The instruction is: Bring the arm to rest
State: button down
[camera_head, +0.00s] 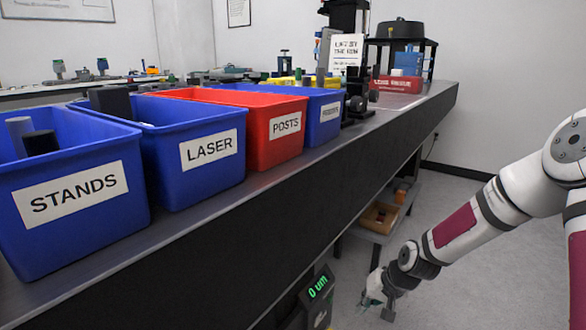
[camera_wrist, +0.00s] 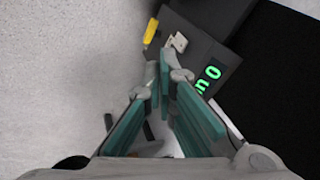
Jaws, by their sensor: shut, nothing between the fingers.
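My arm (camera_head: 455,227), white with dark red bands, reaches down from the right of the head view, beside the bench front. My gripper (camera_head: 372,298) is low, below the bench top and over the grey floor, partly cut by the view's detail. In the wrist view my gripper (camera_wrist: 166,74) has its teal fingers drawn together at the tips, with nothing held. A dark box with a green "0 um" display (camera_head: 318,287) stands close to the left of the gripper. The display also shows in the wrist view (camera_wrist: 207,78), just beyond the fingertips.
The bench (camera_head: 300,190) carries bins labelled STANDS (camera_head: 75,195), LASER (camera_head: 208,150) and POSTS (camera_head: 284,125), plus another blue bin (camera_head: 330,112). A low shelf holds a wooden tray (camera_head: 378,218). A yellow item (camera_wrist: 150,32) lies near the display box. Floor right of the bench is mostly clear.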

jog(key=s+d+r+n+g+h, duration=0.25)
jog(key=s+r+h, duration=0.25)
jog(key=s+r, duration=1.5)
jog(key=s+a+r+y, duration=0.1)
jog(key=s+r, duration=0.4)
jog(key=s, duration=0.6)
jog(key=s+a+r, duration=0.1)
jog(key=s+r, duration=0.4)
jog(key=s, duration=0.5)
notch_tip(320, 180, up, 39)
jog(key=t+p, duration=0.3)
jog(key=p, duration=3.4)
jog(key=shift+d+p, duration=0.2)
jog(key=shift+p, duration=0.2)
jog(key=shift+s, duration=0.1)
